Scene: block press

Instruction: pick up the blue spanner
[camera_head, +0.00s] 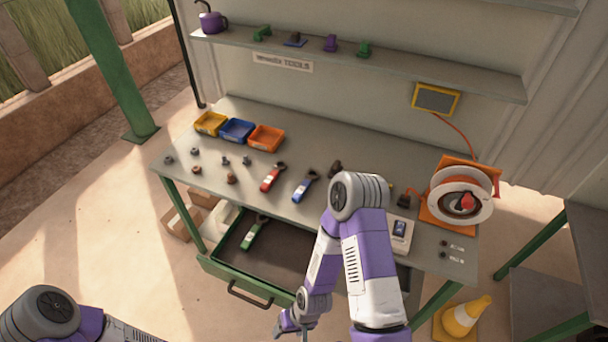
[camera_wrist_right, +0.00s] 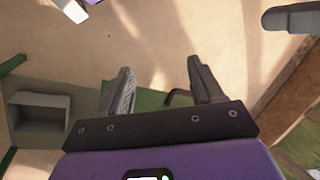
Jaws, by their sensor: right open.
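The blue spanner (camera_head: 305,186) lies on the grey workbench (camera_head: 330,140), right of the red spanner (camera_head: 271,177). A green spanner (camera_head: 254,233) lies in the open drawer (camera_head: 285,248) below the bench top. My right gripper (camera_head: 287,324) is low in front of the drawer, well away from the blue spanner. In the right wrist view its two fingers (camera_wrist_right: 160,78) are apart with nothing held between them. The blue spanner does not show in that view. Part of my left arm shows at the bottom left of the head view, but its gripper is out of frame.
Yellow, blue and orange bins (camera_head: 266,138) stand at the bench's back left. A cable reel (camera_head: 461,195) stands at the right end. A dark drawer handle (camera_head: 250,294) juts out at the front.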

